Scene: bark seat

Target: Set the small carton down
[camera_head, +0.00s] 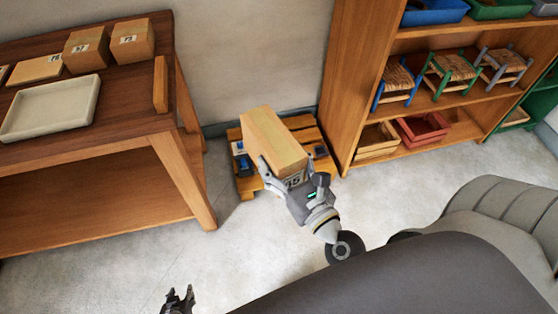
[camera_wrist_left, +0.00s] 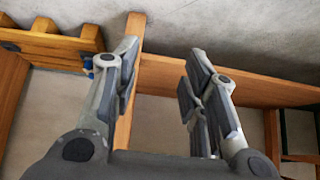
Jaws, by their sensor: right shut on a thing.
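The small carton (camera_head: 273,138) is a tan box with a printed number label on its near end. My right gripper (camera_head: 284,177) is shut on that near end, one finger on each side. The carton appears in front of or over a low wooden pallet (camera_head: 246,186); I cannot tell whether it touches it. My left gripper (camera_head: 178,299) is low at the bottom edge of the head view, away from the carton. In the left wrist view the left gripper (camera_wrist_left: 160,62) has its fingers spread with nothing between them.
A wooden table (camera_head: 130,112) at the left carries a pale tray (camera_head: 50,108), cartons (camera_head: 86,48) and (camera_head: 132,40), and a flat box (camera_head: 35,70). A wooden shelf (camera_head: 343,85) at the right holds small stools (camera_head: 452,68) and crates (camera_head: 422,128). Blue-and-dark items (camera_head: 242,160) lie on the pallet.

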